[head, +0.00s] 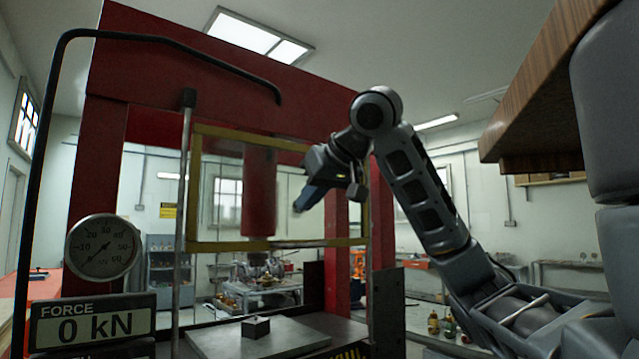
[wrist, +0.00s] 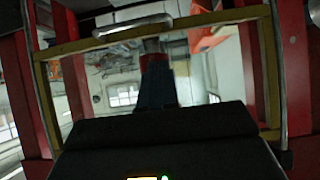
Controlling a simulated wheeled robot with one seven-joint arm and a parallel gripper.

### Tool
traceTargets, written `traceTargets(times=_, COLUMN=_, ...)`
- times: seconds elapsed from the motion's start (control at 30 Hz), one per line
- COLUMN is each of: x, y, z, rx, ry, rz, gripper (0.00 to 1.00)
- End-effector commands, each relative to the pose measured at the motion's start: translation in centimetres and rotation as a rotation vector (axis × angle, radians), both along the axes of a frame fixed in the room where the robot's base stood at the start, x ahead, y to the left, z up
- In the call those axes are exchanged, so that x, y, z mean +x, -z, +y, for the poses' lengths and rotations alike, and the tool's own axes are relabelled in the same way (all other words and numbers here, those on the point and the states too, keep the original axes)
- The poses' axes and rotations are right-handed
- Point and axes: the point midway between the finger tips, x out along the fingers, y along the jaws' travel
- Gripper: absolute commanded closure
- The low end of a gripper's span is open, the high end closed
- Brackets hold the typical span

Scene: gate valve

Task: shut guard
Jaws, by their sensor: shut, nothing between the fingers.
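The guard is a clear panel in a yellow frame (head: 280,243) on the front of a red press. Its lower bar is well above the press bed, with an open gap below. My gripper (head: 298,208) is shut and empty, in front of the guard's right half, above the lower bar. I cannot tell whether it touches the panel. In the wrist view the yellow frame (wrist: 150,35) surrounds my dark blue fingers (wrist: 157,66), which point toward the panel. My gripper's dark body hides the lower part of that view.
The red ram (head: 259,195) hangs behind the guard. A small dark block (head: 255,328) sits on the grey bed plate (head: 215,343). A metal rod (head: 181,215) stands at the guard's left. A round gauge (head: 103,247) and force display (head: 92,320) are at left. A wooden shelf (head: 540,85) overhangs at right.

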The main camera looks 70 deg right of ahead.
Motion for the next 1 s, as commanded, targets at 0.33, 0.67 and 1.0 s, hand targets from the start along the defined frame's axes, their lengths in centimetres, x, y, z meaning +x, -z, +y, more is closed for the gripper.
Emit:
traceTargets(times=0.33, x=3.0, y=4.3, z=-2.0, rx=0.001, ry=0.003, rz=0.001, gripper=1.0)
traceTargets(times=0.67, x=3.3, y=6.1, z=-2.1, rx=-0.001, ry=0.002, rz=-0.001, gripper=1.0)
traceTargets(times=1.0, x=3.3, y=6.4, z=-2.3, rx=0.001, ry=0.002, rz=-0.001, gripper=1.0)
